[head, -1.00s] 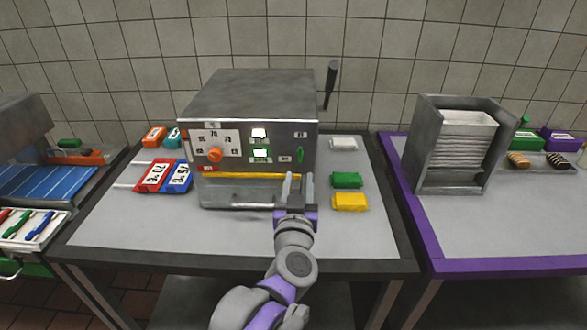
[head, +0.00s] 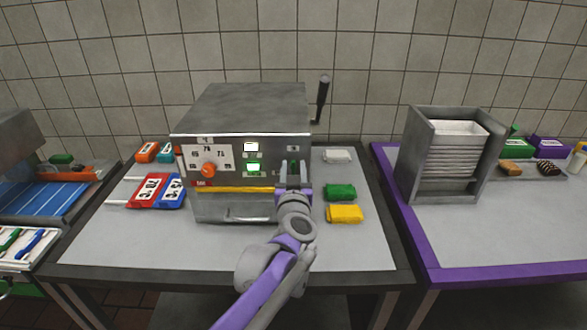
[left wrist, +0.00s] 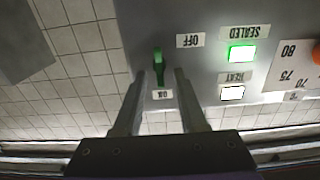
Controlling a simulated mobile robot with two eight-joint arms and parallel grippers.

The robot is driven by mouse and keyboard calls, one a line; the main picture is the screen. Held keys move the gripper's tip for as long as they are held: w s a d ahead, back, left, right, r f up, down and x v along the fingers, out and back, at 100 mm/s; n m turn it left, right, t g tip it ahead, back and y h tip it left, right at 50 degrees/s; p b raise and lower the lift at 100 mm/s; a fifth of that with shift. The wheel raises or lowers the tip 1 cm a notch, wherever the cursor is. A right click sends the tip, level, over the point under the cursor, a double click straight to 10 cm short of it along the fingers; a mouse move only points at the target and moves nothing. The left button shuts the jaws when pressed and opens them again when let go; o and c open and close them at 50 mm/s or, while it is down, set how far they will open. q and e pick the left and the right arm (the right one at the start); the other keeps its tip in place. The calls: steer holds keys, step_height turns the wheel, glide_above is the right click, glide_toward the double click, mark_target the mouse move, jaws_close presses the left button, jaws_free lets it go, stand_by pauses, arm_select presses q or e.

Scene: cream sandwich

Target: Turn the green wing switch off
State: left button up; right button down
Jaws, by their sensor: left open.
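The green wing switch (left wrist: 158,66) is on the metal front panel of the sealing machine (head: 240,110). In the left wrist view, which shows the panel upside down, its wing stands lengthwise in the picture. An OFF label (left wrist: 190,41) and an ON label (left wrist: 164,95) are beside it. My left gripper (head: 293,165) is at the right part of the panel. In the left wrist view the open fingers (left wrist: 159,76) are on either side of the switch, with gaps showing. In the head view the gripper mostly hides the switch. My right gripper is not in view.
A lit green lamp (left wrist: 242,54) and a lit white lamp (left wrist: 232,93) are beside the switch. An orange dial (head: 208,170) is farther left. A black lever (head: 322,100) rises at the machine's right. Green (head: 341,192) and yellow (head: 345,213) blocks lie right of my gripper.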

arm_select(q)
jaws_close()
